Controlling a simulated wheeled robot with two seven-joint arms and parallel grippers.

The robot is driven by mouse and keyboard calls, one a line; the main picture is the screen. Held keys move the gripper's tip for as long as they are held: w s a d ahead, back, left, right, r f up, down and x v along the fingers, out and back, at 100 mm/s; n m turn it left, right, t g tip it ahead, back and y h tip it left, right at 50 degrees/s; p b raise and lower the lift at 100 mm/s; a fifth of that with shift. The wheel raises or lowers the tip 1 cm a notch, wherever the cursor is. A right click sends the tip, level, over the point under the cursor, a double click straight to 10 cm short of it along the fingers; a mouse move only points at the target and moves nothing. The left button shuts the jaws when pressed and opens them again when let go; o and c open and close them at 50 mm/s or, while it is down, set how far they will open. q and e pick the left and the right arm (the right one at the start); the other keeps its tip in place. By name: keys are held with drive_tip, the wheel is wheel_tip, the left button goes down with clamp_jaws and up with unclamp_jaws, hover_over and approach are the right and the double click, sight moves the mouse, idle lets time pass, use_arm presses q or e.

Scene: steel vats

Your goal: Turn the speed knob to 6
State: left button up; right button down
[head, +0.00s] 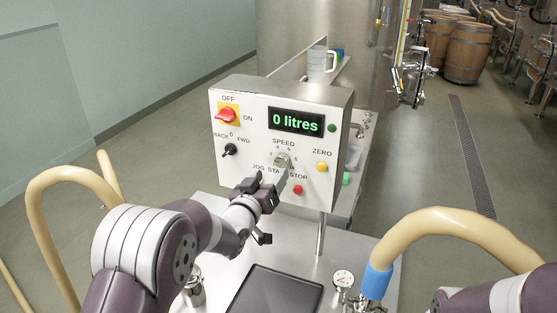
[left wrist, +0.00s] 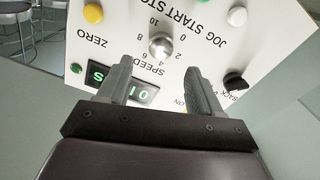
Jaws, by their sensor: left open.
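The speed knob (head: 281,160) is a small round metal knob under the word SPEED on the white control panel (head: 225,165). In the left wrist view the knob (left wrist: 161,46) shows upside down inside a printed scale running from 0 to 10. I cannot tell which number it points at. My left gripper (head: 266,179) is open in front of the panel, just below the knob in the head view. In the left wrist view the open fingers (left wrist: 158,65) have the knob ahead of and between their tips, with no visible contact. My right gripper is out of view.
The panel also carries a red switch (head: 228,115), a green "0 litres" display (head: 297,122), a black BACK/FWD knob (head: 230,150), a yellow ZERO button (head: 321,167) and a red stop button (head: 298,190). Beige hoses (head: 440,222) arch at both sides. A steel vat stands behind.

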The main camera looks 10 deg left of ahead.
sight(280, 163)
use_arm(q)
drive_tip(key=w, duration=0.2)
drive_tip(key=w+d+p, duration=0.1)
drive_tip(key=w, duration=0.2)
drive_tip(key=shift+w, duration=0.3)
drive_tip(key=shift+w+d, duration=0.15)
drive_tip(key=shift+w, duration=0.4)
drive_tip(key=c, duration=1.1)
drive_tip(key=shift+o, duration=0.2)
drive_tip(key=shift+f, duration=0.1)
